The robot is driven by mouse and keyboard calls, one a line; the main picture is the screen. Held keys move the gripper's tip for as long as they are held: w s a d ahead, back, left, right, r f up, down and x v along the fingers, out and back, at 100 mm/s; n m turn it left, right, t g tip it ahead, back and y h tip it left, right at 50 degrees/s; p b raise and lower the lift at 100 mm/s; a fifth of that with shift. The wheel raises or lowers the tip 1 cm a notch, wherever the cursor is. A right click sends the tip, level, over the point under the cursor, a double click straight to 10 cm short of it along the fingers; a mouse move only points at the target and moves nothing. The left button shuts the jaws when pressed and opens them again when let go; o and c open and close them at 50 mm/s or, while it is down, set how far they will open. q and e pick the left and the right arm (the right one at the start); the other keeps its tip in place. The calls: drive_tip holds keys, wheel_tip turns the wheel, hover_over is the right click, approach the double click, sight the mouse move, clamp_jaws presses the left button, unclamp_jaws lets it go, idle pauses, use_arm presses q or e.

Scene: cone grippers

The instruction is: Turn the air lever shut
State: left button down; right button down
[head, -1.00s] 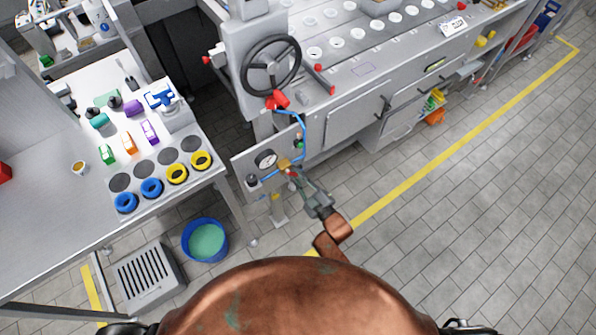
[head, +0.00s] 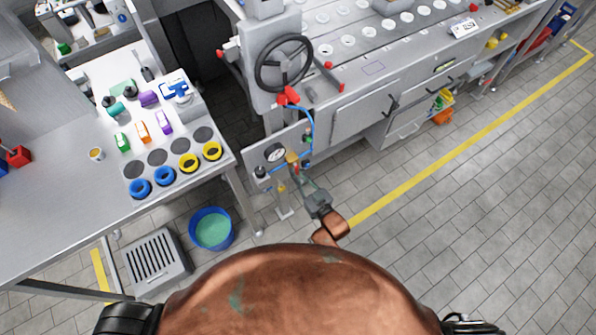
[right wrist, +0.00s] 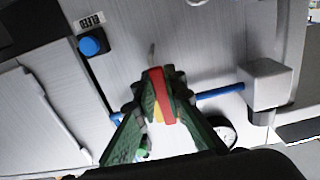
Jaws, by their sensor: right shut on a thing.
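The air panel (head: 262,164) is a grey plate at the lower front of the machine, with a round gauge (head: 275,153), blue hose and a brass-coloured valve (head: 291,157). My right gripper (head: 297,171) reaches up to this valve from below. In the right wrist view, the air lever (right wrist: 159,94), red and yellow, lies between the green fingers of my right gripper (right wrist: 158,88), which are shut on it. The fingers hide part of the lever, and its exact angle is hard to tell. My left gripper is not in view.
A black handwheel (head: 284,63) and a red-ended hose are above the panel. A bench (head: 60,205) with colored parts stands left. A blue bucket (head: 211,229) and a grated box (head: 155,262) are on the floor. The floor to the right is clear.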

drive_tip(key=shift+r, duration=0.1)
idle(0.3)
drive_tip(key=c, duration=2)
unclamp_jaws()
drive_tip(key=shift+o, duration=0.2)
drive_tip(key=v, duration=1.2)
